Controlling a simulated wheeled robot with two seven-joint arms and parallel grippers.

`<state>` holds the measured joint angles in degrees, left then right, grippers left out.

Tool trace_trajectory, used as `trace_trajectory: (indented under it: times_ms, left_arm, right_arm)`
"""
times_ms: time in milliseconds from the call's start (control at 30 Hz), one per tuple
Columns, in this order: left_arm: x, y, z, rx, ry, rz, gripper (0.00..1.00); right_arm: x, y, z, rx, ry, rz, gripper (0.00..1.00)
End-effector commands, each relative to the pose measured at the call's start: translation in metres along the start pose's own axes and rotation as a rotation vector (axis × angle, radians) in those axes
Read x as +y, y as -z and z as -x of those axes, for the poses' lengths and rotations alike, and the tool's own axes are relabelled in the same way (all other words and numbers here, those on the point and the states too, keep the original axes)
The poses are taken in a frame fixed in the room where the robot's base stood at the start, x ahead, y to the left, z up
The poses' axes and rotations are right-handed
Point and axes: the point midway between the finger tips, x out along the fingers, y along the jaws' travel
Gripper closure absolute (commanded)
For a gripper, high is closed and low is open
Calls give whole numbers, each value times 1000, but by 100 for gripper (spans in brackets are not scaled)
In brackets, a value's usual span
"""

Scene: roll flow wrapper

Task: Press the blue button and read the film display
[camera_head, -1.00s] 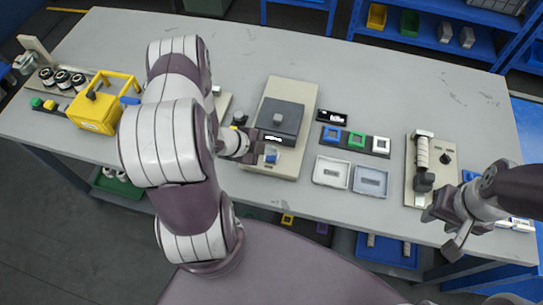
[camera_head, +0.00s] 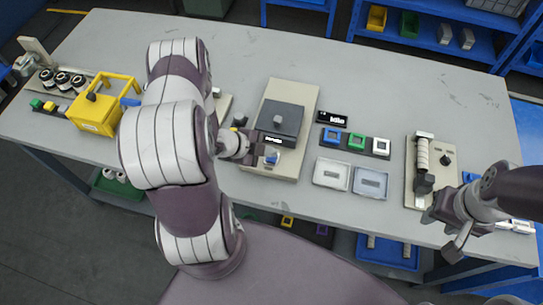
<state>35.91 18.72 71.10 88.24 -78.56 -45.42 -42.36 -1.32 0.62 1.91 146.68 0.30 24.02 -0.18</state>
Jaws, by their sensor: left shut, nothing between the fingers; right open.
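A blue button (camera_head: 272,158) sits at the front of a beige machine base (camera_head: 304,98) with a dark grey block (camera_head: 281,118), in the middle of the table. A small dark display (camera_head: 273,140) with tiny white text, too small to read surely, is on the block's front. A separate black display (camera_head: 333,118) to its right shows white text that looks like "idle". My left gripper (camera_head: 259,152) is shut and empty, close beside the blue button on its left; I cannot tell if they touch. My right gripper (camera_head: 451,232) is open and empty at the table's front right.
A strip with blue, green and white squares (camera_head: 356,142) lies right of the machine, with two shallow trays (camera_head: 332,174) in front of it. A beige panel (camera_head: 411,170) with a roller and black knob stands further right. A yellow frame (camera_head: 93,116) and black rolls (camera_head: 62,80) are left.

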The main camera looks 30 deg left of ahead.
Motion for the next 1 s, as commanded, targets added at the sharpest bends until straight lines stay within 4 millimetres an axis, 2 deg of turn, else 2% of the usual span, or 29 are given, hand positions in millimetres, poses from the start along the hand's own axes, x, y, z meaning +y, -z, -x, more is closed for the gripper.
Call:
trace_trajectory:
  times_ms: [667,1000]
  left_arm:
    - [0,0,0,0,0,0,100]
    - [5,-5,-6,0,0,1,100]
  right_arm:
    - [0,0,0,0,0,0,57]
    - [0,-1,-7,0,0,0,57]
